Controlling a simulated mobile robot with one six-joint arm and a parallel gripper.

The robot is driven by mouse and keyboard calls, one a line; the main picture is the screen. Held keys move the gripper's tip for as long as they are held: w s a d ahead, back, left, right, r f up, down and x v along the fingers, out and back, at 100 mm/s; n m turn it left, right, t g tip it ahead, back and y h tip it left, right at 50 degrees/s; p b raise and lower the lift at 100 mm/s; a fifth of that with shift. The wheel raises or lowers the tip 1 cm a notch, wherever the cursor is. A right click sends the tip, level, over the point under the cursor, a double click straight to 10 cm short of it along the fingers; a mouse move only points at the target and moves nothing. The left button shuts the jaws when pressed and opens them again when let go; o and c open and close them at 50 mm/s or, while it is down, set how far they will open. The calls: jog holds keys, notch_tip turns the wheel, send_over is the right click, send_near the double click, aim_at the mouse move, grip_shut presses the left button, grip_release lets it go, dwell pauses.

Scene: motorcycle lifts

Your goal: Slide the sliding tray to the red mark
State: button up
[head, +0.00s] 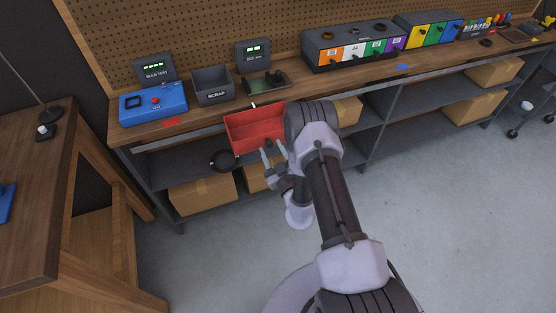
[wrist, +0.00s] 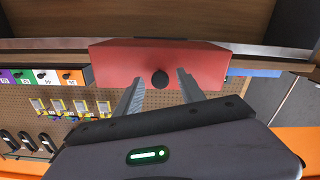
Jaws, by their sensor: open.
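The red sliding tray (head: 256,126) hangs at the bench's front edge, on the rail (head: 190,136). A small white pointer (head: 253,105) stands at its back edge. The red mark (head: 171,121) lies on the bench top, left of the tray in the head view. In the wrist view, the tray's red front (wrist: 205,62) carries a round black knob (wrist: 160,78). My gripper (head: 272,151) is open in front of the tray, and its fingers (wrist: 160,84) appear on either side of the knob. I cannot tell whether they touch it.
A blue test box (head: 153,105), a grey scrap bin (head: 212,87) and a dark device (head: 266,82) stand behind the rail. A blue mark (head: 402,67) lies farther right. Cardboard boxes (head: 203,193) sit on the lower shelf. The rail between tray and red mark looks clear.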

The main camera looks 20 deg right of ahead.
jog(key=s+p, duration=1.6)
jog(key=p, duration=0.2)
jog(key=shift+s+p, duration=0.3)
jog(key=shift+s, duration=0.05)
jog(key=shift+d, duration=0.1)
